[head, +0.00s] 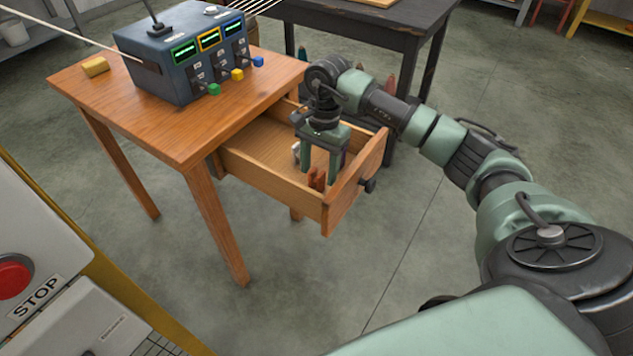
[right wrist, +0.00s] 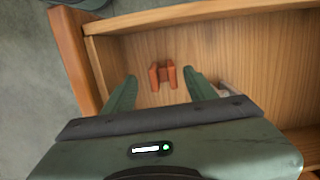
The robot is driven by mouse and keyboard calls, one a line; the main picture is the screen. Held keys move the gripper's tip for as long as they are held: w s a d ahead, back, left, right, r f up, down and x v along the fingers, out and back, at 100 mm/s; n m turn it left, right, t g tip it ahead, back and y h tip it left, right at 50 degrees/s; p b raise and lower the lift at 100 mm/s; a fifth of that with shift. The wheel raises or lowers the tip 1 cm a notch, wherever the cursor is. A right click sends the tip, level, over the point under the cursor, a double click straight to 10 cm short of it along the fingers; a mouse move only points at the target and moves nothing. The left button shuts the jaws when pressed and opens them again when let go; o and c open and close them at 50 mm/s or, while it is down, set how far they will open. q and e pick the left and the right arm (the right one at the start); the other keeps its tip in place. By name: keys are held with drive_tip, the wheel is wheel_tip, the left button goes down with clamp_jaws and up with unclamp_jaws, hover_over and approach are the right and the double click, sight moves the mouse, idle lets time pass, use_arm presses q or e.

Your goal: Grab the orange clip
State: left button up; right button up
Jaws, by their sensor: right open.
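The orange clip (right wrist: 163,75) lies on the floor of the open wooden drawer, near its front panel. In the head view the clip (head: 317,179) shows low between the fingers of my right gripper (head: 321,178). In the right wrist view my right gripper (right wrist: 158,85) is open, with one finger on each side of the clip and a gap to both. The fingers point down into the drawer; I cannot tell how far above its floor the tips are. My left gripper is not in view.
The drawer (head: 262,174) is pulled out of a wooden table (head: 235,120); its walls surround my gripper. A whitish object (right wrist: 224,86) lies in the drawer beside the right-hand finger. A dark blue device (head: 160,75) and a yellow block (head: 95,67) sit on the table.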

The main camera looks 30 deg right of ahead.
sight(317, 179)
drive_tip(key=f, duration=0.4)
drive_tip(key=shift+w+a, duration=0.15)
drive_tip(key=shift+a, duration=0.05)
drive_tip(key=shift+r, duration=0.1)
clamp_jaws()
